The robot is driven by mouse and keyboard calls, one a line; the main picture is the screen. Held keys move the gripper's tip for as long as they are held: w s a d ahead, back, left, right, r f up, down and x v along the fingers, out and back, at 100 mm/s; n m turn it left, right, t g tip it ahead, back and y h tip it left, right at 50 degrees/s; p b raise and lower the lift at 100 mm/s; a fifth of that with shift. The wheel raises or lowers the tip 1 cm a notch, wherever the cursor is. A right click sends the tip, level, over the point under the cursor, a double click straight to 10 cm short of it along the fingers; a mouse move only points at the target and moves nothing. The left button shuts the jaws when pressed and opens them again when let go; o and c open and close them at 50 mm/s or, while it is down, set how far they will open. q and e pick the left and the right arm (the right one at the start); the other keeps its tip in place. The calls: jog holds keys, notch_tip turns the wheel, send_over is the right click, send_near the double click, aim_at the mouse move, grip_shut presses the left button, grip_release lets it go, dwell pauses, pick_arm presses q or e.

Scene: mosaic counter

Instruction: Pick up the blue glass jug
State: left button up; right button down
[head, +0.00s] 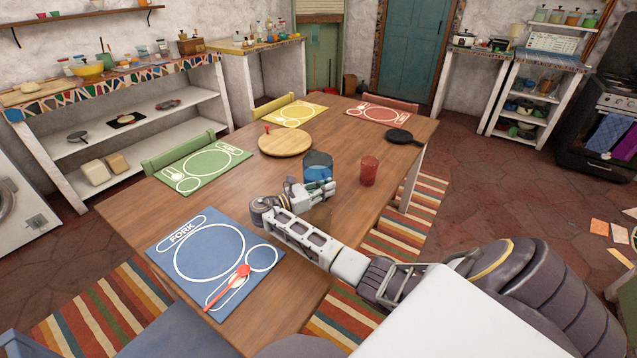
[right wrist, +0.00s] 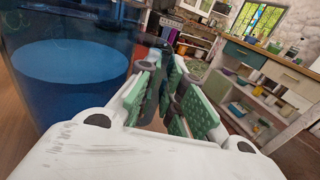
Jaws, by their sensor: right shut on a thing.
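The blue glass jug (head: 317,162) is upright over the right part of the wooden table, with a darker blue lower part. It fills the left of the right wrist view (right wrist: 75,85). My right gripper (head: 318,190) is at the jug's near side. In the right wrist view, its green-padded fingers (right wrist: 170,98) are closed around a dark blue strip that looks like the jug's handle. I cannot tell whether the jug's base touches the table. My left gripper is not in view.
A red glass (head: 369,170) stands just right of the jug. A round wooden board (head: 286,142) lies behind it to the left, and a black pan (head: 403,136) behind it to the right. A blue placemat (head: 205,252) with a red spoon (head: 232,283) lies at the front left.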

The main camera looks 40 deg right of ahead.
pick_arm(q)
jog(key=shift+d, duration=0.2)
